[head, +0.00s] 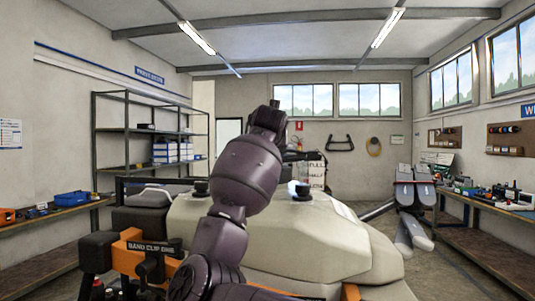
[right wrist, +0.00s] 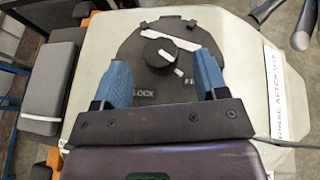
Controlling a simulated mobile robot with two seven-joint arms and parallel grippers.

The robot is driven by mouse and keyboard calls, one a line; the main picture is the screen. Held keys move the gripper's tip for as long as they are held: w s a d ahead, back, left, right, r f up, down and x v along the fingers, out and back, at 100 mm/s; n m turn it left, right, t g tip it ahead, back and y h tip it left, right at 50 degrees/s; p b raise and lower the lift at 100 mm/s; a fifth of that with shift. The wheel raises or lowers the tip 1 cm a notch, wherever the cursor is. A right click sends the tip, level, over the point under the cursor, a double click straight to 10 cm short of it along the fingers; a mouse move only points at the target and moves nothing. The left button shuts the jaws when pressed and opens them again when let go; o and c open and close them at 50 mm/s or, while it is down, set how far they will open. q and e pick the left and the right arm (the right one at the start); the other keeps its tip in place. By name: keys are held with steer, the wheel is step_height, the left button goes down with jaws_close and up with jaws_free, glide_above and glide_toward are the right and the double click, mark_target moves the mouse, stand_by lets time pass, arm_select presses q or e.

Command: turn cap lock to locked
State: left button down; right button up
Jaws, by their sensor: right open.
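In the right wrist view a black round knob (right wrist: 157,62) sits on a dark round cap plate (right wrist: 128,57) on the pale tank (right wrist: 92,55). A white mark on the knob slants down to the right. The word LOCK (right wrist: 143,93) shows at the plate's lower left; lettering at the lower right is partly hidden by a finger. My right gripper (right wrist: 163,74) is open, its blue fingers to either side of the knob, with visible gaps. In the head view the dark arm covers most of this spot. My left gripper is not in view.
A white bar (right wrist: 172,36) lies across the plate above the knob. Another black cap (head: 200,187) stands on the tank at left. Grey folded drone arms (head: 413,190) are at right. Workbenches line both walls, and a shelf rack (head: 150,135) stands at back left.

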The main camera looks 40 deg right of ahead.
steer(key=shift+p+x, duration=0.35)
steer(key=shift+x, duration=1.75)
steer(key=c, duration=0.9)
